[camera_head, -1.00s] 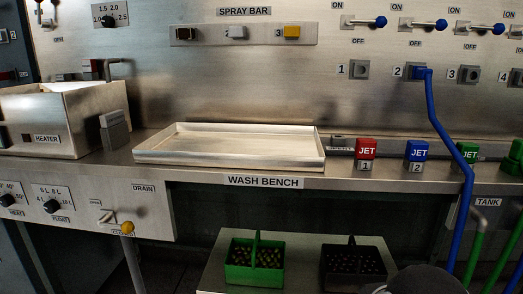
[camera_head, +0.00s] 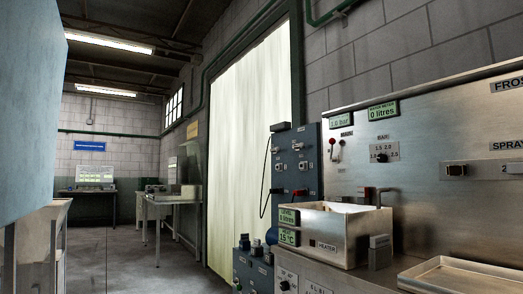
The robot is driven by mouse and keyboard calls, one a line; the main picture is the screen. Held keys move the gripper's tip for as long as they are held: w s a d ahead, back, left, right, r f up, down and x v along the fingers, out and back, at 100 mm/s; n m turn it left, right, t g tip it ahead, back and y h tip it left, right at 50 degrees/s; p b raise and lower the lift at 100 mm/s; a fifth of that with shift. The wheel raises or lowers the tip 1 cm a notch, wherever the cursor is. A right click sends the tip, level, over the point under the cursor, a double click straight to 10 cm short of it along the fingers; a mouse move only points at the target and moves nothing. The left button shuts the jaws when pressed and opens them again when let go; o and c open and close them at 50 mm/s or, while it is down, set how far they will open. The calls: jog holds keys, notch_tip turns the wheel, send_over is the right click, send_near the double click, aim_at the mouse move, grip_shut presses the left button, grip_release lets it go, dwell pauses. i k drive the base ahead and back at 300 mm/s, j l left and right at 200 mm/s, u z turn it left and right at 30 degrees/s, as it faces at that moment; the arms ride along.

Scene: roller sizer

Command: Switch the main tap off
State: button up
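A blue-grey control panel (camera_head: 294,170) left of the tank carries several switches and a red part, too small to read. My gripper is not in view.
A pale strip curtain (camera_head: 250,150) fills the doorway in the block wall. Open floor (camera_head: 125,262) runs to a far bench. A pale blue surface (camera_head: 28,110) blocks the near left. A shallow steel tray (camera_head: 465,278) is at lower right.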

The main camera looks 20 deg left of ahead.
aim_at(332, 142)
jog(key=u, duration=0.35)
jog(key=i+j, duration=0.5)
jog(key=i+j+z, duration=0.15)
jog(key=i+j, duration=0.85)
jog(key=i+j+z, duration=0.1)
jog(key=i+j, duration=0.8)
jog(key=j, duration=0.2)
jog(key=i+j+z, duration=0.15)
jog(key=i+j, duration=0.3)
jog(key=j, duration=0.1)
